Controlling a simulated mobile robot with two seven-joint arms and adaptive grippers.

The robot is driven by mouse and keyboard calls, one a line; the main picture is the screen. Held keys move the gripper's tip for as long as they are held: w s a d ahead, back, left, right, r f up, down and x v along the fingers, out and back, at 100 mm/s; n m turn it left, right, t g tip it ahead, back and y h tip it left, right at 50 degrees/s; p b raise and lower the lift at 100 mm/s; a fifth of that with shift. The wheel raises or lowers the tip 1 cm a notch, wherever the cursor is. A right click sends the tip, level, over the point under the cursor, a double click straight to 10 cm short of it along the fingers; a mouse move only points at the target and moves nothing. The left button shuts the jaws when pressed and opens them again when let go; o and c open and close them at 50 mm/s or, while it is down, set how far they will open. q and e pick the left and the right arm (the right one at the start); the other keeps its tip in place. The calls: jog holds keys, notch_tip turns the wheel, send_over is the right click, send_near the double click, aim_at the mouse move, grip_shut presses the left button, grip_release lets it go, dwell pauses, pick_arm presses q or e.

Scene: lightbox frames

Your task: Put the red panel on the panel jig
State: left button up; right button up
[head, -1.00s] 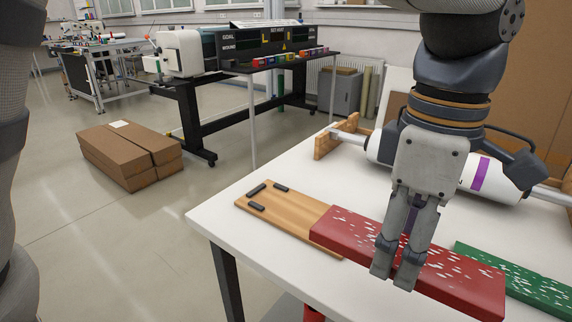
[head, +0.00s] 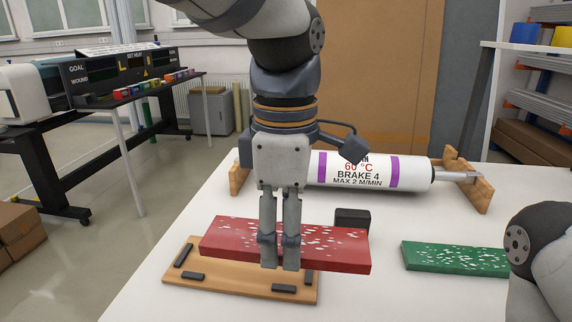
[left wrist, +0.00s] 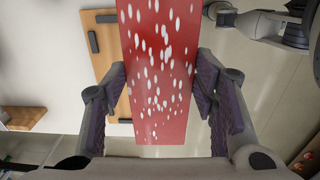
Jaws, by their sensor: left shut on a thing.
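The red panel (head: 335,249) is a long slab with white flecks, also seen in the left wrist view (left wrist: 158,120). The panel jig (head: 235,287) is a light wooden board with several black stops, lying on the white table. The panel shows over the jig's rear part, and its right end reaches beyond the jig. It appears raised; the exact gap is unclear. The left wrist view shows part of the jig (left wrist: 108,60) beyond the panel's left edge. My right gripper is not in view.
A green flecked panel (head: 452,259) lies on the table at right, near my right arm. A small black block (head: 352,219) stands behind the red panel. A white roller (head: 345,170) on wooden supports spans the back. The front middle of the table is clear.

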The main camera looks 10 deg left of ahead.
pick_arm(q)
jog(key=w+a+f, duration=0.5)
jog(key=w+a, duration=0.1)
send_over(244, 264)
notch_tip(244, 264, down, 4)
jog(key=shift+d+f+b, duration=0.1)
jog(key=shift+f+b, duration=0.1)
jog(key=shift+b, duration=0.25)
jog(key=shift+f, duration=1.5)
jog(key=shift+f, duration=0.1)
jog(key=o, duration=1.3)
jog(key=shift+f, duration=0.1)
notch_tip(244, 264, up, 12)
jog(key=shift+r, duration=0.2)
